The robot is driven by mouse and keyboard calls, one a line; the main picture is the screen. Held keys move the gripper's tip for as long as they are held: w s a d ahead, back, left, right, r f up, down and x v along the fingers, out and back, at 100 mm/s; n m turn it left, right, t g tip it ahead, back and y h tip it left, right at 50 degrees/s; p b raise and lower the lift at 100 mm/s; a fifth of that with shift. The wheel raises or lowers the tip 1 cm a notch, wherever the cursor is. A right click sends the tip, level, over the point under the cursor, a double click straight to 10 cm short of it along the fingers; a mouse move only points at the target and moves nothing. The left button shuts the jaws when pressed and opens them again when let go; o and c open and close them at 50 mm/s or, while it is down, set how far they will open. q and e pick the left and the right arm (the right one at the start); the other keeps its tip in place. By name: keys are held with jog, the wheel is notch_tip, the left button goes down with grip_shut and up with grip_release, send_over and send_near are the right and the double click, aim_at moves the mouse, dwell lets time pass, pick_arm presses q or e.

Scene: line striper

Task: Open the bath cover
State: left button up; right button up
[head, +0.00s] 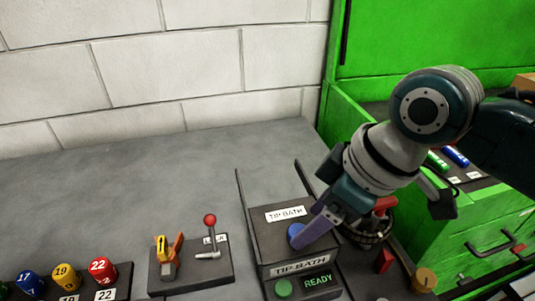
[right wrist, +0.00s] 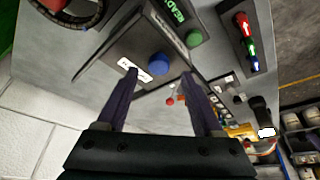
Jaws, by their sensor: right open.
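The tip bath is a dark box with a "TIP BATH" front label (head: 300,266). Its dark flat cover (head: 266,238) lies down, with a white "TIP BATH" label and a round blue knob (head: 295,231). The blue knob (right wrist: 158,64) also shows in the right wrist view. My right gripper (head: 305,238) reaches down from the upper right to the knob. In the right wrist view the gripper (right wrist: 160,74) is open, its purple fingers spread with the knob showing between their tips. I cannot tell whether they touch it. My left gripper is in neither view.
A green button (head: 284,288) and a READY display (head: 318,281) sit on the box front. A red-knobbed lever (head: 210,221) stands to the left, with numbered caps (head: 67,277) farther left. A green cabinet (head: 435,215) is at the right. Grey bench behind is clear.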

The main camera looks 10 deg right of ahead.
aim_at(291, 222)
jog(key=shift+x, duration=1.8)
grip_shut()
jog(key=shift+w+b, duration=0.1)
jog(key=shift+b, duration=0.2)
